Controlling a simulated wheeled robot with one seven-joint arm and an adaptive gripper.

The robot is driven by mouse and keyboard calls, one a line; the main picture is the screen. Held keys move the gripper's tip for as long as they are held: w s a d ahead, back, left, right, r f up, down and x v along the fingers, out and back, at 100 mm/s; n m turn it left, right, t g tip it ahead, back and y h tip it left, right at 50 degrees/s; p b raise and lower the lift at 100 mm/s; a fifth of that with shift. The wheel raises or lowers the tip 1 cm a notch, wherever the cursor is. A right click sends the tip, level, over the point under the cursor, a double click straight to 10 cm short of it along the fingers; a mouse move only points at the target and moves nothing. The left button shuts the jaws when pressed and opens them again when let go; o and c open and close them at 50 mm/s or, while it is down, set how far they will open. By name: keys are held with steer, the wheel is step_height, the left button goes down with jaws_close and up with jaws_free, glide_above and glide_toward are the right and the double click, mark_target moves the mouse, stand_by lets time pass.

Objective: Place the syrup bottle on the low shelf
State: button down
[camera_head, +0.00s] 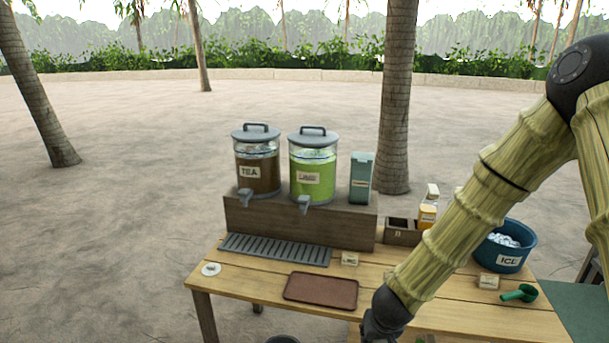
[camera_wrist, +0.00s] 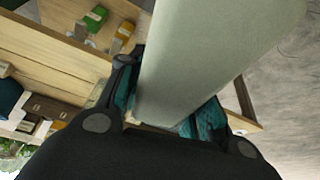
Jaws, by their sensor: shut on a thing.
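My gripper (camera_wrist: 165,108) is shut on a pale grey-green bottle (camera_wrist: 205,55), which fills the middle of the wrist view. Its teal pads press on both sides of it. The bottle's far end runs out of the top of the wrist view, and no label shows. In the head view my arm reaches down to the table's front edge; the gripper and the bottle are hidden or out of frame there. A lower wooden surface, seemingly the low shelf (camera_wrist: 62,17), shows in the wrist view with a green bottle (camera_wrist: 95,18) and a yellow-orange bottle (camera_wrist: 122,36) on it.
The wooden table (camera_head: 255,278) holds a tea dispenser (camera_head: 258,172), a green dispenser (camera_head: 313,172), a drip grate (camera_head: 275,250), a brown tray (camera_head: 321,290), a blue ice tub (camera_head: 504,245) and a green scoop (camera_head: 519,293). Its front left is mostly clear.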

steer(key=s+f, duration=0.4)
steer(key=f, duration=0.2)
steer(key=shift+s, duration=0.4)
steer(key=shift+a+r, duration=0.1)
steer(key=shift+a, duration=0.1)
